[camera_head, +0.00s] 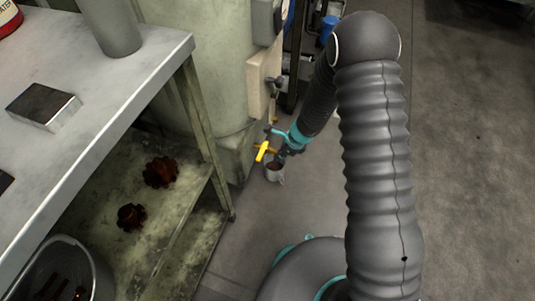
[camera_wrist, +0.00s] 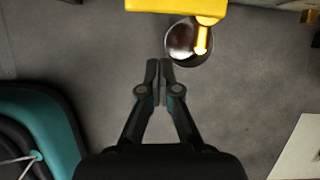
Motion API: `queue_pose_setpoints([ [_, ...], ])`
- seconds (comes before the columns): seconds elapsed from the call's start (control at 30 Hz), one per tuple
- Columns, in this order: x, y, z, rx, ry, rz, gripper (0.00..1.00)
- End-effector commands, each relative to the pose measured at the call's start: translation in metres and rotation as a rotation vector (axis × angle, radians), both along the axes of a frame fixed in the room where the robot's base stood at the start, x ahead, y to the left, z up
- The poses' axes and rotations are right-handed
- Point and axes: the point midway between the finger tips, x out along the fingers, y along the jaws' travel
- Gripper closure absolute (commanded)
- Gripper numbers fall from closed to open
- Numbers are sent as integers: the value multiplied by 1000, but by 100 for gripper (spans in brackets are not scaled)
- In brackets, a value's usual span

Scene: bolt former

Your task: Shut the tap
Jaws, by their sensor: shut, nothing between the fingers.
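The yellow tap (camera_head: 262,151) is low beside the pale green machine in the head view. In the wrist view the yellow tap (camera_wrist: 172,5) is cut off by the top edge. A narrow yellow part (camera_wrist: 202,40) reaches down from it over a metal cup; I cannot tell whether it is spout or liquid. The cup (camera_wrist: 187,57) holds something dark brown and also shows in the head view (camera_head: 275,176). My gripper (camera_wrist: 159,65) is shut and empty, its tips just left of the cup in the picture and apart from the tap.
The green machine (camera_head: 205,75) and a workbench (camera_head: 110,60) stand at the left. The bench's lower shelf (camera_head: 120,185) holds rusty gears. A pale panel (camera_wrist: 302,150) is at lower right in the wrist view. The floor (camera_head: 465,170) at the right is clear.

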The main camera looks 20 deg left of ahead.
Motion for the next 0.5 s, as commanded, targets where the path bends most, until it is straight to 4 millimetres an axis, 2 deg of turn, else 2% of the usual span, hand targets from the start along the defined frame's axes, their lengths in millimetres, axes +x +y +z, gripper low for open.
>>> queue_pose_setpoints([
  [0.03,-1,-11,-5,0,0,-3,100],
  [0.1,0,-15,19,1,-4,0,100],
  [0.2,-1,-22,39,0,-4,4,100],
  [0.5,-3,-39,83,0,-2,5,100],
])
